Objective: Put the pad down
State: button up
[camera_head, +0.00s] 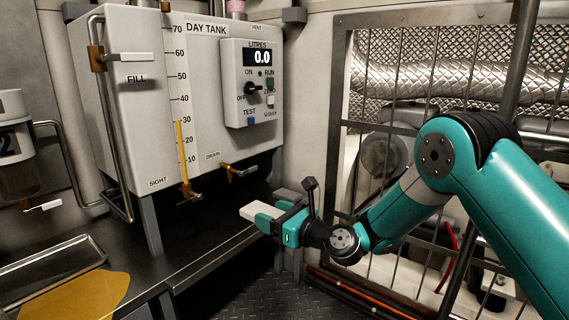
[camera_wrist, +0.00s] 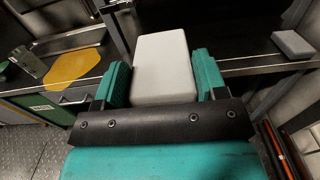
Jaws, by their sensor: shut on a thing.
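My gripper (camera_head: 277,220) is shut on a pale grey-white pad and holds it in the air in front of the dark bench under the day tank. The pad (camera_wrist: 163,66) sits between my two teal fingers (camera_wrist: 162,84) in the wrist view, its far end sticking out past them. In the head view the white end of the pad (camera_head: 262,212) shows beyond the fingers. I see no contact between the pad and any surface.
The dark bench (camera_head: 205,250) carries the day tank (camera_head: 140,90). A yellow patch (camera_head: 75,296) and a metal tray (camera_head: 50,268) lie at left. Another pale block (camera_wrist: 293,44) lies at right in the wrist view. A barred guard (camera_head: 400,100) stands at right.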

notch_tip(320, 180, up, 38)
jog(key=p, duration=3.6)
jog(key=shift+f, duration=0.2)
jog(key=shift+a, duration=0.15)
